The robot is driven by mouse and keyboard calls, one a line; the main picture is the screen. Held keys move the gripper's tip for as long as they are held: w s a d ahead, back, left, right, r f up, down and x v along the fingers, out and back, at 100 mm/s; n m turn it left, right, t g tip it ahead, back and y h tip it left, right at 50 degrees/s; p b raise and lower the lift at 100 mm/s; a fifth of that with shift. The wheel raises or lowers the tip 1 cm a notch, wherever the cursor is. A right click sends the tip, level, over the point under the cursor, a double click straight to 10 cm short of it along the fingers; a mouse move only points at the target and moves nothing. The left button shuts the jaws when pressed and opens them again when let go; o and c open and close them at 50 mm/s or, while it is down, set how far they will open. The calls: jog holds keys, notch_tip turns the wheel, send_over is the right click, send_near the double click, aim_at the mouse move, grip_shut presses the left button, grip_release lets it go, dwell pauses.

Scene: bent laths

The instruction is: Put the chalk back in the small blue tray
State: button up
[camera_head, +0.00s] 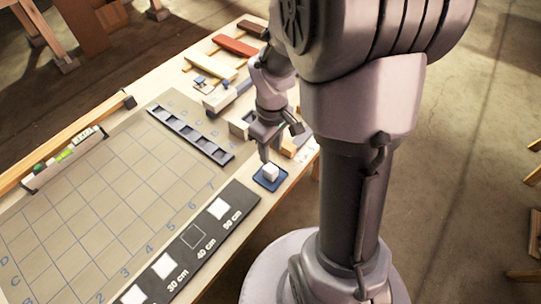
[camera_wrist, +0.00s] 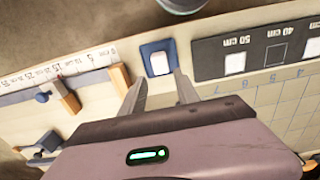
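The small blue tray (camera_head: 260,183) sits near the table edge, beside the dark length strip. The white chalk (camera_head: 270,172), a short block, is in it. In the wrist view the tray (camera_wrist: 146,52) and the chalk (camera_wrist: 160,64) show just beyond my fingertips. My gripper (camera_head: 265,157) points down close above the tray. In the wrist view my gripper (camera_wrist: 160,78) has its two fingers apart, with nothing held between them. Whether the fingertips touch the tray, I cannot tell.
A dark strip (camera_head: 193,237) with white squares and centimetre labels lies beside the grid board (camera_head: 95,205). A black slotted rack (camera_head: 190,133) lies on the board. Wooden blocks and a ruler (camera_wrist: 70,68) lie near the tray. The table edge is close.

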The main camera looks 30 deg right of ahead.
jog(key=s+a+r+m+t+y, duration=0.1)
jog(key=s+a+r+m+t, duration=0.1)
jog(key=s+a+r+m, duration=0.2)
jog(key=s+a+r+m+t+y, duration=0.1)
jog(key=s+a+r+m+t, duration=0.2)
jog(key=s+a+r, duration=0.4)
jog(key=a+r+m, duration=0.1)
jog(key=a+r, duration=0.2)
jog(key=r, duration=0.4)
jog(key=shift+a+r+t, duration=0.15)
jog(key=shift+a+t, duration=0.15)
jog(key=shift+a, duration=0.05)
jog(key=shift+s, duration=0.1)
notch_tip(320, 180, down, 2)
jog(key=shift+b, duration=0.95)
